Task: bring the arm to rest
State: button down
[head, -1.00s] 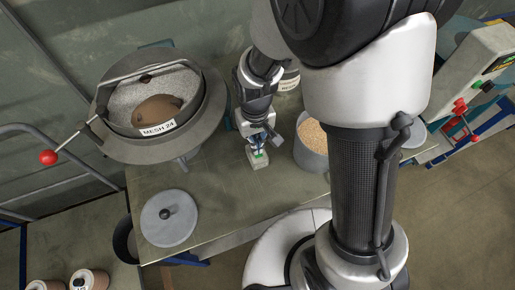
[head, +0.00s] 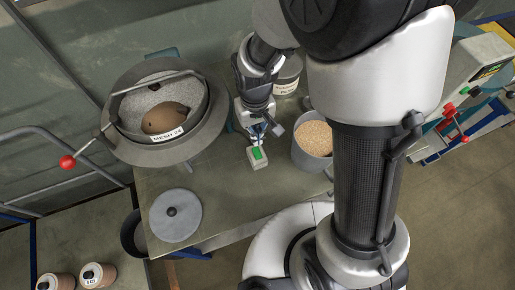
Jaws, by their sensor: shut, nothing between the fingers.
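My gripper (head: 256,134) shows in the head view at the end of my bent arm (head: 254,85), pointing down over the table (head: 225,205). Its fingers are shut with nothing in them. Just below the fingertips is a small pale box with a green top (head: 257,157) on the table. I cannot tell whether the fingertips touch it; they look slightly apart.
Left of the arm stands a round sieve labelled MESH 24 (head: 167,143) with a red-knobbed lever (head: 67,162). A pot of tan grains (head: 313,140) is to the right, a labelled container (head: 287,80) behind. A grey lid (head: 175,215) lies front left.

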dwell(0.4)
jog(key=s+d+r+m+t, duration=0.1)
jog(key=s+d+r, duration=0.2)
jog(key=r, duration=0.4)
jog(key=s+d+r+m+t, duration=0.1)
jog(key=s+d+r+t, duration=0.1)
jog(key=s+d+r, duration=0.2)
jog(key=s+d+r+m+t, duration=0.1)
jog(key=s+d+r, duration=0.3)
jog(key=r, duration=0.7)
jog(key=s, duration=0.2)
jog(key=shift+s+t, duration=0.3)
jog(key=shift+w, duration=0.1)
jog(key=w+a+f+n+g+p, duration=0.1)
jog(key=w+a+f+n+g, duration=0.2)
jog(key=w+a+f, duration=0.8)
notch_tip(320, 180, down, 3)
jog(key=shift+w+f+p, duration=0.2)
jog(key=shift+w+p, duration=0.1)
jog(key=shift+w, duration=0.7)
